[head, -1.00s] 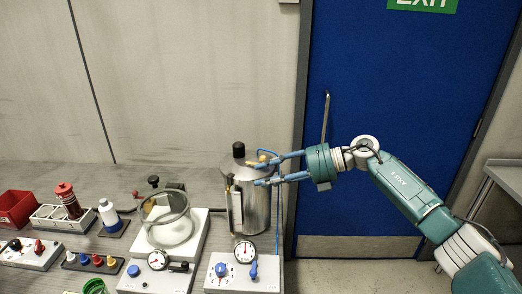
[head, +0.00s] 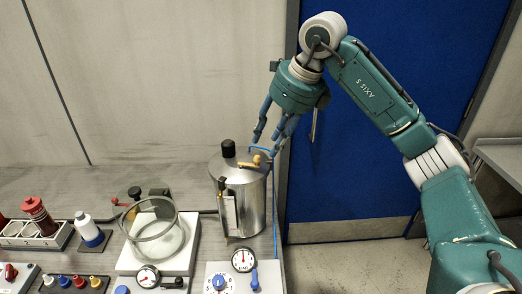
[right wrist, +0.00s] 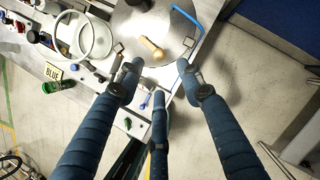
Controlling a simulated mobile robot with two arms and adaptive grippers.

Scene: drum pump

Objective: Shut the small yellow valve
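The small yellow valve (head: 256,161) is a handle on top of the silver metal canister (head: 246,205). In the right wrist view the yellow valve (right wrist: 150,47) shows on the round lid, beyond the fingertips and between the two outer ones. My right gripper (head: 267,142) points down just above the lid, close to the valve. In the right wrist view my right gripper (right wrist: 158,68) has its blue fingers spread, with nothing between them. Contact with the valve cannot be told from the head view. My left gripper is in neither current view.
A blue tube (head: 262,149) curves from the lid beside the fingers. The canister's black cap (head: 228,148) stands left of the valve. A glass vessel (head: 155,239) and a gauge panel (head: 231,280) are nearby. The blue door (head: 365,170) is behind my right arm.

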